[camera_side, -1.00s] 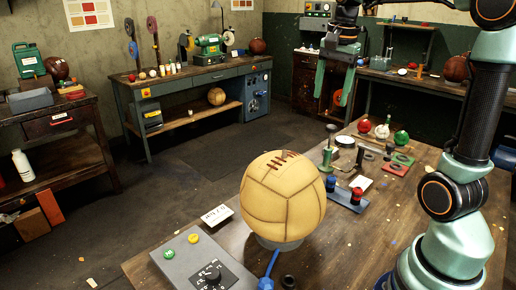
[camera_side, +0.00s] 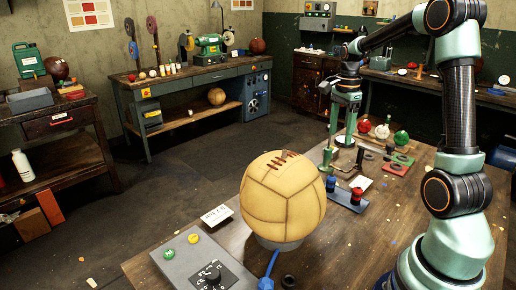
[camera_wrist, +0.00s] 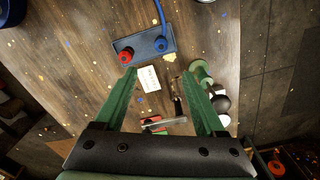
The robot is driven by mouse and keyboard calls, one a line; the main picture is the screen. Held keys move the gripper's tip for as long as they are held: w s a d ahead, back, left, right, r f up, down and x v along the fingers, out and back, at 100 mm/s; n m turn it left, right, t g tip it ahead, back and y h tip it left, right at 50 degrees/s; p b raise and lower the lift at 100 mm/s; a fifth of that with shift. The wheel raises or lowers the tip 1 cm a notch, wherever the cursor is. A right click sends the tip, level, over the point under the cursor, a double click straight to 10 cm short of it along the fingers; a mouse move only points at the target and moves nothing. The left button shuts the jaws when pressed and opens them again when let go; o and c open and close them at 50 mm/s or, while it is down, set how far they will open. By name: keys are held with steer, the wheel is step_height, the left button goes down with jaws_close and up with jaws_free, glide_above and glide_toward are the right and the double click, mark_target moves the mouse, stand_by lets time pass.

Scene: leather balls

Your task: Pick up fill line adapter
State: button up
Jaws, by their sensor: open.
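I cannot tell for certain which item is the fill line adapter. A blue fitting (camera_side: 331,183) and a red fitting (camera_side: 356,195) stand upright on a small blue-grey plate (camera_side: 345,203) right of the ball. In the wrist view the red fitting (camera_wrist: 125,57) and blue fitting (camera_wrist: 161,44) lie just beyond my fingertips. My gripper (camera_side: 341,142) points down over the far part of the bench, behind the plate. Its green fingers are apart with nothing held between them, also in the wrist view (camera_wrist: 159,75). A white card (camera_wrist: 149,78) lies below the finger gap.
A tan leather ball (camera_side: 283,200) sits on a stand left of the plate. A green post-like tool (camera_side: 326,158) stands near my fingers. A grey control box (camera_side: 200,262) is front left. The bench's right middle is mostly clear.

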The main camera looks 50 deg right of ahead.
mark_target(332, 176)
step_height(332, 176, down, 17)
steer(key=shift+w+a+f, duration=0.1)
steer(key=shift+w+f, duration=0.05)
steer(key=shift+f, duration=0.05)
stand_by(0.5)
steer(key=shift+c, duration=0.4)
jaws_close()
